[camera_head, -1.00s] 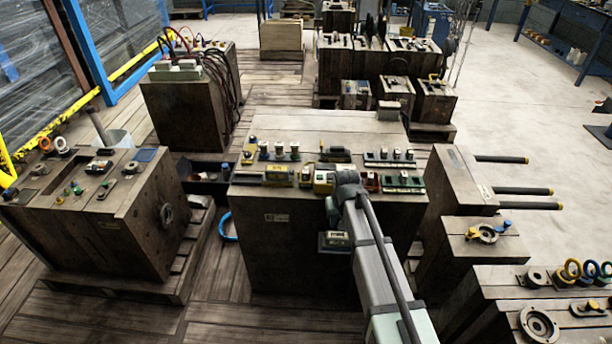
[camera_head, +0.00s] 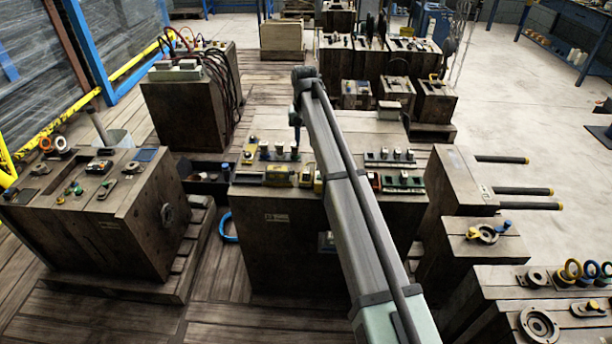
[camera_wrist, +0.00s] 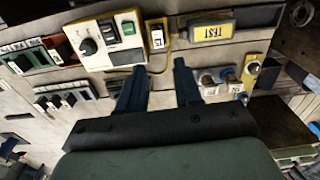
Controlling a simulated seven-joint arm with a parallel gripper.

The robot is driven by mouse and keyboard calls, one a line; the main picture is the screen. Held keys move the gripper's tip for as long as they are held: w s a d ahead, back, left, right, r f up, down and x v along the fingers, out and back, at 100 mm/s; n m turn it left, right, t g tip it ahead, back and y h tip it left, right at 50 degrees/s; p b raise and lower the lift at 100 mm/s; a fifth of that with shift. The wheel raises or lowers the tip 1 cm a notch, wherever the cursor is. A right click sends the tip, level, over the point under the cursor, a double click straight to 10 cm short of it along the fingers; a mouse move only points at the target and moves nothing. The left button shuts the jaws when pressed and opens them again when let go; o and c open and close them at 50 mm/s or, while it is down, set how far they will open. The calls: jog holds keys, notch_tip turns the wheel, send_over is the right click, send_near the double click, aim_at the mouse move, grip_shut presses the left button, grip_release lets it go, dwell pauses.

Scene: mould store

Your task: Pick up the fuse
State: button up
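My gripper (camera_wrist: 159,72) shows its two dark fingers apart with nothing between them in the wrist view. It hangs above the middle wooden block (camera_head: 285,210). In the head view the gripper (camera_head: 296,130) is at the block's far side. A row of small upright parts (camera_head: 279,148) stands below and left of it; they also show right of the fingers in the wrist view (camera_wrist: 207,82). A small white-faced part (camera_wrist: 157,38) lies beyond the fingertips, between a yellow control panel (camera_wrist: 107,42) and a yellow TEST box (camera_wrist: 207,29). I cannot tell which part is the fuse.
Dark terminal strips with white tops (camera_head: 390,157) and a green strip (camera_head: 404,183) lie at the block's right. My arm covers part of its middle. Other loaded blocks stand left (camera_head: 105,225) and right (camera_head: 463,180). A dark bin (camera_head: 205,178) is left of the block.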

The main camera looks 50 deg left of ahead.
aim_at(306, 171)
jog(key=f, duration=1.4)
jog(key=shift+w+d, duration=0.1)
jog(key=shift+d, duration=0.1)
jog(key=shift+r, duration=0.1)
grip_shut()
